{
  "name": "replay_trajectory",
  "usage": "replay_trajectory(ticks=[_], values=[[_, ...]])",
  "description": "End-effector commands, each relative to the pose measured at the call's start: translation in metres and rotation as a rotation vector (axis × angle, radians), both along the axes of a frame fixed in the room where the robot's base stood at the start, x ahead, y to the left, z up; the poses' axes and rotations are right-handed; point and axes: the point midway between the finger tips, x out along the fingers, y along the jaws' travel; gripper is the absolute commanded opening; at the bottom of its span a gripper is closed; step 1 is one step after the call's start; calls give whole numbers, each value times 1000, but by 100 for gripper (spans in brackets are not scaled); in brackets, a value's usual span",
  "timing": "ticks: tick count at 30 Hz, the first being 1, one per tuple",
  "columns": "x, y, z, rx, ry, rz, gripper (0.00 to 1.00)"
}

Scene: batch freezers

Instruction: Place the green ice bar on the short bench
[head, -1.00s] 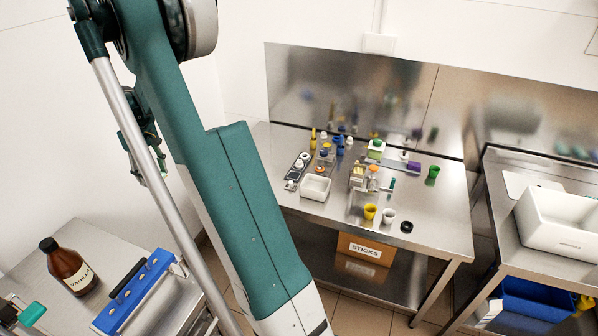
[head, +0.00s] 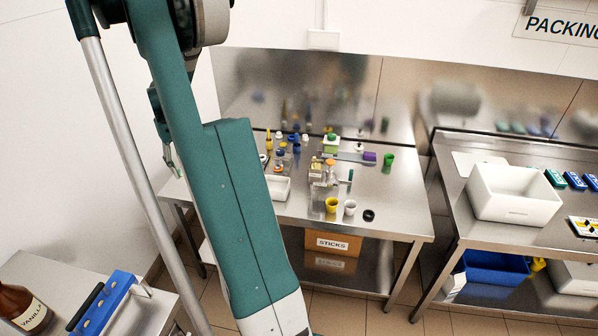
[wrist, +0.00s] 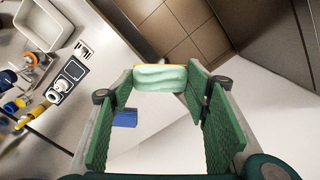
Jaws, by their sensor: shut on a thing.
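My gripper (wrist: 160,82) is shut on the green ice bar (wrist: 160,78), a pale mint bar with a wavy face and a thin orange edge. The bar sits between the fingertips in the wrist view, clear of any surface that I can make out. Steel benches stand in the middle (head: 395,213), at the right (head: 457,205) and at the lower left (head: 160,312); I cannot tell which one is the short bench.
The middle bench carries a yellow cup (head: 331,205), a white cup (head: 350,207), a green cup (head: 388,163) and other small things. The right bench has a white bin (head: 513,197).

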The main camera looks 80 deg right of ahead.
Motion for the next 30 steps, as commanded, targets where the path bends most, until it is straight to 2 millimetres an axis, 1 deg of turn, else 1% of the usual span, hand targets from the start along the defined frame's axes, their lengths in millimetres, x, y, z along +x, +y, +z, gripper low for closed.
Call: replay_trajectory(ticks=[1,6,11,15,24,30], values=[[-14,-9,0,0,0,-35,37],[-56,-32,-1,0,0,-151,37],[-96,-53,-1,0,0,-260,37],[-132,-68,-2,0,0,-357,37],[-210,-95,-3,0,0,-562,37],[-259,-106,-3,0,0,-689,37]])
